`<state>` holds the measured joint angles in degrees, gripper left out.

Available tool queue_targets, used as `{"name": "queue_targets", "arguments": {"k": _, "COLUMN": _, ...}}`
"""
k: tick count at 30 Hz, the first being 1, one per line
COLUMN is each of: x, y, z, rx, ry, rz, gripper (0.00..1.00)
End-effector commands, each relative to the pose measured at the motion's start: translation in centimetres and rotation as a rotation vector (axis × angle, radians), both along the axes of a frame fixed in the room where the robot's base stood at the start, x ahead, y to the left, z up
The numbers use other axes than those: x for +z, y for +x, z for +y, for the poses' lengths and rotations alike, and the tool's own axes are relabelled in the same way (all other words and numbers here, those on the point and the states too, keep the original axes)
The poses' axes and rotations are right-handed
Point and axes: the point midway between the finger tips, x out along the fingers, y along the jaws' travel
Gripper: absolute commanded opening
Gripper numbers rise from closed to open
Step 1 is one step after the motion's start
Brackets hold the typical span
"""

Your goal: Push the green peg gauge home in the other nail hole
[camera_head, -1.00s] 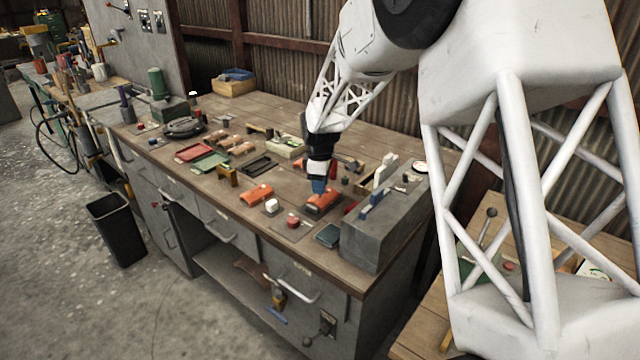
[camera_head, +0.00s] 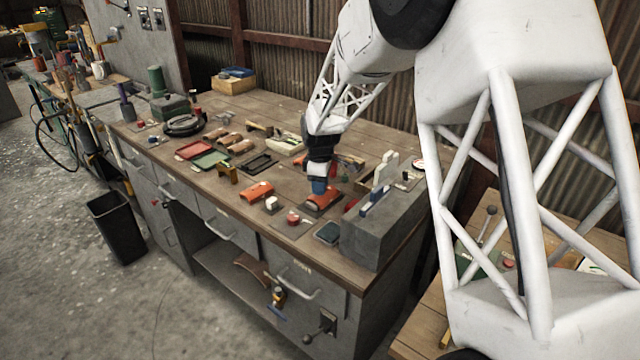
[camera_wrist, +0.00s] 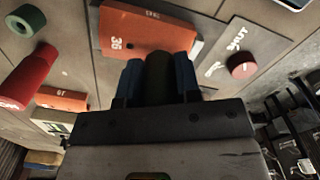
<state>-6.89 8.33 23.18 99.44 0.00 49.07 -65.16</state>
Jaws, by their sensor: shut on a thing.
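My gripper (camera_wrist: 159,78) has two blue fingers shut on a dark green cylinder, the green peg gauge (camera_wrist: 160,76). In the head view my gripper (camera_head: 319,188) points down at an orange block (camera_head: 326,200) near the bench's front right. In the wrist view this block (camera_wrist: 146,33), marked 36, lies on a dark grey base just beyond the fingertips. The peg's lower end and the nail holes are hidden behind the fingers, so I cannot tell how deep the peg sits.
A second orange block (camera_head: 257,190) lies to the left. A red knob (camera_wrist: 242,66) stands on a grey plate beside the marked block. A red cylinder (camera_wrist: 28,76) and a green ring (camera_wrist: 25,20) lie near. A large grey block (camera_head: 375,240) stands to the right.

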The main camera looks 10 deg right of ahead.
Motion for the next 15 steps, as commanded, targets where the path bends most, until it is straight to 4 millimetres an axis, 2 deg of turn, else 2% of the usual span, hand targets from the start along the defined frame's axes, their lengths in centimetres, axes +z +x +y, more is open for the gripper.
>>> {"name": "queue_targets", "arguments": {"k": 15, "x": -0.73, "y": 0.01, "z": 0.01, "rx": 0.0, "ry": 0.0, "rz": 0.0, "gripper": 0.07}}
